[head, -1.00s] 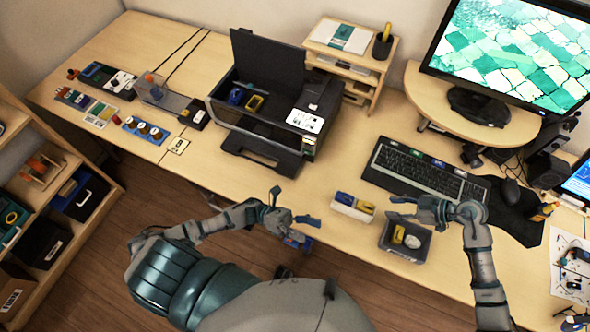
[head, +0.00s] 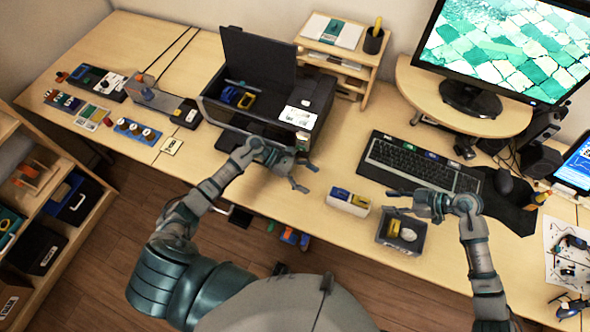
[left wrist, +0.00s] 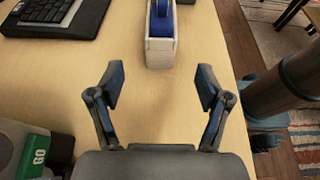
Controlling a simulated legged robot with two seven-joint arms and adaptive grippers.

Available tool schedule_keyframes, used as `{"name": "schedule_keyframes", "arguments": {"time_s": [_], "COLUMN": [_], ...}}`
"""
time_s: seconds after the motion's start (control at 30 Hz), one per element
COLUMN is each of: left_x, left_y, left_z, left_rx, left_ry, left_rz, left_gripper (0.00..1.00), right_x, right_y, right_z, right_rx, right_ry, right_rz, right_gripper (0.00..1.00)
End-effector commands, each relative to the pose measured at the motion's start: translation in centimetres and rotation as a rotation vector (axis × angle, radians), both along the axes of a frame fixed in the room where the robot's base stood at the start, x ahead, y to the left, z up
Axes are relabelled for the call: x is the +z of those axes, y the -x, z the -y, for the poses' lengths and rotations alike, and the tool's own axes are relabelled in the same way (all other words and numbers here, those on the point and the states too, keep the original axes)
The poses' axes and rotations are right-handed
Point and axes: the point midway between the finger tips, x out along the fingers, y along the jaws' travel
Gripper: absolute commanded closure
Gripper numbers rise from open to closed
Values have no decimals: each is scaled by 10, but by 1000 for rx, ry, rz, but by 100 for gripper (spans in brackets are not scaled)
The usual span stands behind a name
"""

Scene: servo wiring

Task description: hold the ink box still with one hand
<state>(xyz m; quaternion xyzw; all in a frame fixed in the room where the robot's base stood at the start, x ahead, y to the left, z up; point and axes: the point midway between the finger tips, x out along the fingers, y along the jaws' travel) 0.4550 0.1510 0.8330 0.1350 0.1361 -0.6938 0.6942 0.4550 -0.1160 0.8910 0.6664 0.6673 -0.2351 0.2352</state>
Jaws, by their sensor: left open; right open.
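The ink box (head: 348,202), a small white box with a blue and a yellow part on top, stands near the table's front edge in the head view. It also shows at the top of the left wrist view (left wrist: 160,52), ahead of the fingers. My left gripper (head: 304,176) is open and empty over the table, left of the box and apart from it; its spread fingers (left wrist: 162,82) point toward the box. My right gripper (head: 392,202) is open to the right of the box, close to it; I cannot tell the exact gap.
A dark grey bin (head: 382,240) with yellow and white items stands right of the ink box, below my right gripper. The open printer (head: 308,103) is behind my left gripper. A keyboard (head: 420,165) lies behind the box. Bare table lies between the left gripper and box.

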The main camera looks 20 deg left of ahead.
Motion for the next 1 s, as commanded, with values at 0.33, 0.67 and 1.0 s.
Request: {"name": "schedule_keyframes", "arguments": {"time_s": [0.33,0.67,1.0], "left_x": [-26,-38,-37], "left_y": [0,0,0], "left_z": [67,90,95], "left_rx": [-2,0,0], "left_ry": [5,6,1], "left_rz": [-1,0,0], "left_gripper": [23,23,45], "right_x": [0,0,0], "right_y": [0,0,0], "right_z": [0,-4,1], "right_rx": [-1,-1,-1], "right_ry": [2,6,1], "right_rz": [-2,-1,0], "right_gripper": [58,58,58]}}
